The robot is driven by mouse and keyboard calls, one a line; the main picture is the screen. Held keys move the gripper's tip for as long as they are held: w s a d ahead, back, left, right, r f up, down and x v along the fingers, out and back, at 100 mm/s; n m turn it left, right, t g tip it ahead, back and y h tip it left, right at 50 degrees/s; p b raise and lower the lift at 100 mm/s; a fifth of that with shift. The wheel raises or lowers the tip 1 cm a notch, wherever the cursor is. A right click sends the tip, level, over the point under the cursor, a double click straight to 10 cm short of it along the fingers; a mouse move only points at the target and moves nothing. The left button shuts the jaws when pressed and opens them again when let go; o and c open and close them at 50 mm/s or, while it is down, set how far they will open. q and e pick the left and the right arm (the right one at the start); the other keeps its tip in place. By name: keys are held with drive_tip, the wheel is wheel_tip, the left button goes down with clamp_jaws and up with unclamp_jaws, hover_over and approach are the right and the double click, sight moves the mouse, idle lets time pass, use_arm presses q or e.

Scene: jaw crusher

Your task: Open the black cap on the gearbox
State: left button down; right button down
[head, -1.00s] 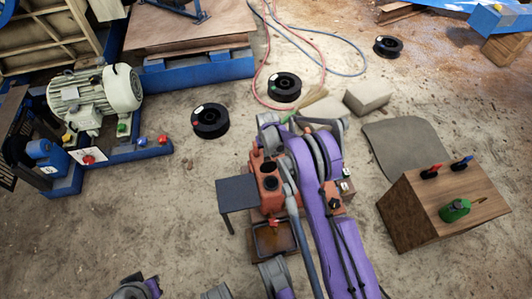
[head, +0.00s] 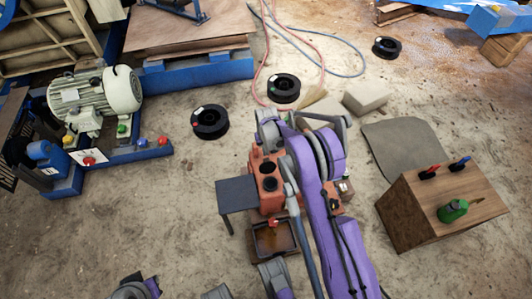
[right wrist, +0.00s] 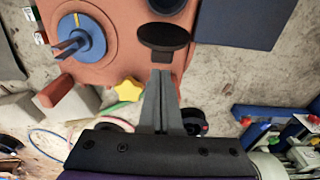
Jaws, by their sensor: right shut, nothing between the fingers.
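The orange-red gearbox (head: 266,200) stands in the middle of the head view, partly hidden by my right arm. In the right wrist view its housing (right wrist: 110,22) fills the top. The black cap (right wrist: 163,37) shows there as a flat dark ellipse at the housing's edge, just below a dark round opening (right wrist: 167,4). I cannot tell how far the cap is tilted. My right gripper (right wrist: 163,74) is shut and empty, its fingertips close below the cap in the picture; contact cannot be told. Only part of my left arm shows at the bottom of the head view.
In the wrist view, a blue disc (right wrist: 80,37) and a yellow star-shaped knob (right wrist: 129,89) sit near the cap. A small dark table (head: 237,192) stands left of the gearbox, and a wooden box (head: 440,205) stands right. Black spools (head: 210,121) lie behind on open floor.

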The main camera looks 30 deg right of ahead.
wheel_tip(320, 180, up, 9)
drive_tip(key=p, duration=0.1)
drive_tip(key=shift+s+p, duration=0.3)
drive_tip(key=shift+p, duration=0.05)
